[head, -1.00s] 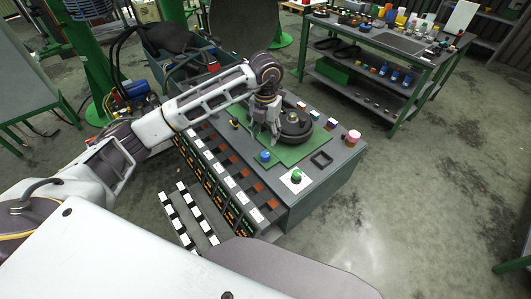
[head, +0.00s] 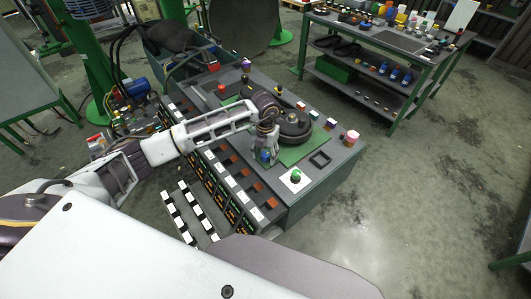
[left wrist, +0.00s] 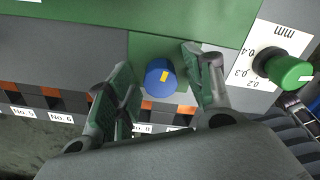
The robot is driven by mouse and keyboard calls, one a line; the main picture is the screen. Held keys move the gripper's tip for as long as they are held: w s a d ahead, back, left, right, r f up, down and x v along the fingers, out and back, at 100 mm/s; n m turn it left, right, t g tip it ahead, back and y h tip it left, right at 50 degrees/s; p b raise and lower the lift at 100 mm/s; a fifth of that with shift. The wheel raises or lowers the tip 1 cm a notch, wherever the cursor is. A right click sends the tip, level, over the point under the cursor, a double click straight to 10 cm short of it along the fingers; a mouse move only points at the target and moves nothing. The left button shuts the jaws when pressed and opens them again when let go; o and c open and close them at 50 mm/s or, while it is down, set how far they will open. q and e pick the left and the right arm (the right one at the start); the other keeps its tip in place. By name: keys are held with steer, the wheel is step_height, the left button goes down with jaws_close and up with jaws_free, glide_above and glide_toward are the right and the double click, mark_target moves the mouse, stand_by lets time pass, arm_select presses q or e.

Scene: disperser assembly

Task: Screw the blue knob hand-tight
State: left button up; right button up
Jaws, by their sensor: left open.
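The blue knob (left wrist: 160,77) has a yellow mark on its top and sits on a green plate (left wrist: 150,48) in the left wrist view. In the head view the blue knob (head: 265,156) shows just below my gripper's fingers. My left gripper (left wrist: 160,98) is open, with one finger on each side of the knob and a gap on both sides. In the head view my left gripper (head: 265,150) points down over the knob, partly covering it. My right gripper is in neither view.
A green knob (left wrist: 290,71) stands on a white scale marked in mm, right of the blue one. A dark round disc part (head: 292,125) is close behind my gripper. Numbered slots line the bench's front edge. A second table (head: 390,45) stands at the back right.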

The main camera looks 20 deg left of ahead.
arm_select(q)
steer(key=shift+f, duration=0.1)
steer(key=c, duration=1)
